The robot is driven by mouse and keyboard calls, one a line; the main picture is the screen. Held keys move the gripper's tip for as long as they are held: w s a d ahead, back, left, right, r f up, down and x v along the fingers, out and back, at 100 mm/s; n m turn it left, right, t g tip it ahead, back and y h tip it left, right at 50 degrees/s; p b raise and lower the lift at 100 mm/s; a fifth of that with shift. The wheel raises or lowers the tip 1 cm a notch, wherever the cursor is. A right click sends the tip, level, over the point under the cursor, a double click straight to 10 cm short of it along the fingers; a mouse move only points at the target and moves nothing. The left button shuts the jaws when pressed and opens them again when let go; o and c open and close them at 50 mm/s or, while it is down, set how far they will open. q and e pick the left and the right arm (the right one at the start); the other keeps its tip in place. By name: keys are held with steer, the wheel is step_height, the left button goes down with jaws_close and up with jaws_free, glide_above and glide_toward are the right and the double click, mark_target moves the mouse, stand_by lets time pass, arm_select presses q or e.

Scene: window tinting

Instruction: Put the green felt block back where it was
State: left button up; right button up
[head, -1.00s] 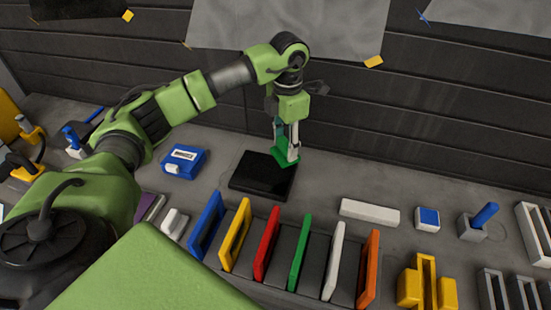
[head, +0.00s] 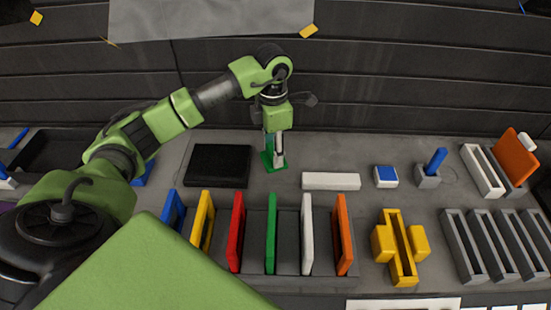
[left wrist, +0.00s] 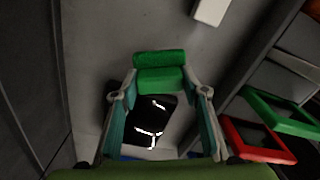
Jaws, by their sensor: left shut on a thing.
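The green felt block (head: 267,161) is between the fingertips of my left gripper (head: 275,158), which points down. In the left wrist view the green felt block (left wrist: 160,78) spans the gap between the two fingers of my left gripper (left wrist: 161,93), its fuzzy darker face outward. In the head view the block is just right of a flat black pad (head: 218,165) and left of a white block (head: 331,181). I cannot tell whether it touches the bench. The fingers hide part of it. My right gripper is in neither view.
A rack (head: 288,250) holds upright coloured frames, including a green one (head: 271,233), in front. To the right are a blue-topped block (head: 386,176), a blue peg in a grey holder (head: 428,177), a yellow holder (head: 401,247) and grey slots (head: 478,246). A dark wall (head: 400,80) stands behind.

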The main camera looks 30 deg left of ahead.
arm_select(q)
steer(key=shift+f, duration=0.3)
step_height(320, 180, down, 3)
steer(key=shift+p, duration=0.6)
steer(key=shift+f, duration=0.3)
steer(key=o, duration=1.1)
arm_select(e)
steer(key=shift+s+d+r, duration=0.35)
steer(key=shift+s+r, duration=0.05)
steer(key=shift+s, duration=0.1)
